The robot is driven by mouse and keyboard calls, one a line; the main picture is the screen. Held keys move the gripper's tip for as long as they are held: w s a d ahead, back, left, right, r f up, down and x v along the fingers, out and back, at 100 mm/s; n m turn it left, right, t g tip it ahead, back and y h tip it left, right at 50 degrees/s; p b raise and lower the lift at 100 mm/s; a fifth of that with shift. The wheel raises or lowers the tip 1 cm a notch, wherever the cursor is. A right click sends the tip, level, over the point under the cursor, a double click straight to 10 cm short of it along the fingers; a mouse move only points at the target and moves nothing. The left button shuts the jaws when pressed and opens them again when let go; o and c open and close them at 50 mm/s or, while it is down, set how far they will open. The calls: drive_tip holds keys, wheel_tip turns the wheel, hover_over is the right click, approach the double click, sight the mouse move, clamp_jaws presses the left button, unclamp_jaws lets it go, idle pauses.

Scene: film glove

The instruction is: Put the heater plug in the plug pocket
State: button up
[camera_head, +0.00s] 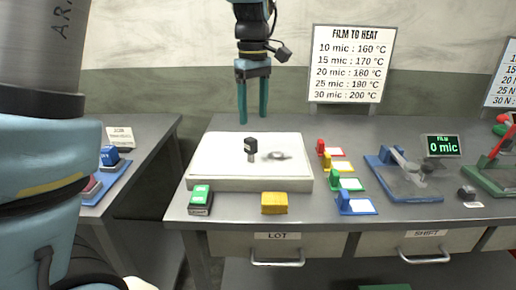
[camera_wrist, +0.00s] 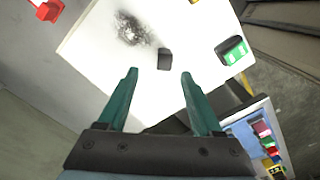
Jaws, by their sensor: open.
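A small black block with a grey lower part (camera_head: 250,146), possibly the heater plug, stands upright on a white slab (camera_head: 225,170). It shows dark in the wrist view (camera_wrist: 164,58), just beyond the gap between my fingertips. My gripper (camera_head: 253,119) has teal fingers pointing down, open and empty, above the slab's back edge. It also shows open in the wrist view (camera_wrist: 159,72). The fingers are apart from the black block. I cannot make out a plug pocket for certain in either view.
A grey smudge (camera_head: 277,155) marks the slab. A green block (camera_head: 200,198) and yellow block (camera_head: 274,203) lie before it. Several coloured holders with cards, a blue-based device (camera_head: 405,180) and a film sign (camera_head: 348,64) stand right. A blue tray (camera_head: 112,182) is left, across a gap.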

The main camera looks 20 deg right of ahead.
sight(250, 139)
wheel_tip(250, 139, down, 4)
drive_tip(key=shift+f, duration=0.15)
drive_tip(key=shift+a+f+p, duration=0.25)
drive_tip(key=shift+f+p, duration=0.3)
drive_tip(key=shift+f, duration=0.8)
drive_tip(key=shift+a+f+p, duration=0.25)
drive_tip(key=shift+f+p, duration=0.3)
drive_tip(key=shift+f, duration=0.75)
drive_tip(key=shift+c, duration=0.4)
clamp_jaws()
